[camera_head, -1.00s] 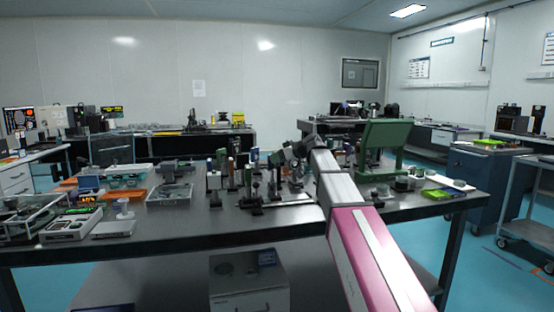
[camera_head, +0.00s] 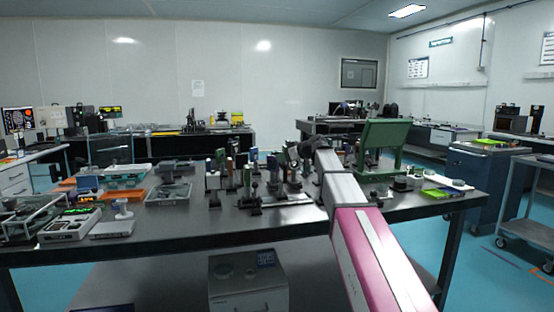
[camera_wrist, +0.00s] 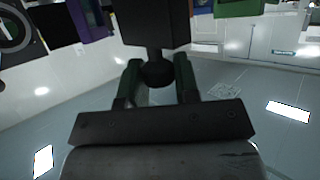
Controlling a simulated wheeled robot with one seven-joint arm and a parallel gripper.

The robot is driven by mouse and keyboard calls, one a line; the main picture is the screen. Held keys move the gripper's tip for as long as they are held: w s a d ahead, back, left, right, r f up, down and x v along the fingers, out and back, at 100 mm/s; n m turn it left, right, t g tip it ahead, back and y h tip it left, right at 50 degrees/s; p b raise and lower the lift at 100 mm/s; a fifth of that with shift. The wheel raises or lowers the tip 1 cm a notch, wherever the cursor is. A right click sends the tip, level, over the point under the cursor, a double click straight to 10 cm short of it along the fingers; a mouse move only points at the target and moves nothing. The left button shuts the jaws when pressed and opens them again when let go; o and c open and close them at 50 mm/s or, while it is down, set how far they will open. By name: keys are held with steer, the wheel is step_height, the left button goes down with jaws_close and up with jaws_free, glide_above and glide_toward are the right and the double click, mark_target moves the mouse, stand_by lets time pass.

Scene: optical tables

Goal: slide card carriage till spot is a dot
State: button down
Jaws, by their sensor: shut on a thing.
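My gripper (camera_wrist: 157,84) has two dark green fingers, one on each side of a round black knob (camera_wrist: 157,73) in the wrist view. It is shut on this knob. The knob joins a dark block (camera_wrist: 155,24) at the top of that view, which may be the card carriage. In the head view my arm reaches over the table into a group of small optical mounts (camera_head: 255,180). My gripper's fingertips and the knob cannot be made out there. I cannot make out a card or a light spot in any view.
A green panel on a stand (camera_head: 384,145) rises right of my arm. Trays (camera_head: 168,193) and small instruments (camera_head: 70,224) stand on the left of the table (camera_head: 250,232). The table's front centre is bare. A blue cabinet (camera_head: 484,180) stands at the right.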

steer(key=shift+w+d, duration=0.15)
steer(key=shift+d, duration=0.2)
steer(key=c, duration=0.9)
jaws_free()
steer(key=shift+c, duration=0.2)
steer(key=v, duration=1)
steer(key=shift+d+r, duration=0.2)
steer(key=shift+d, duration=0.05)
steer(key=shift+s, duration=0.25)
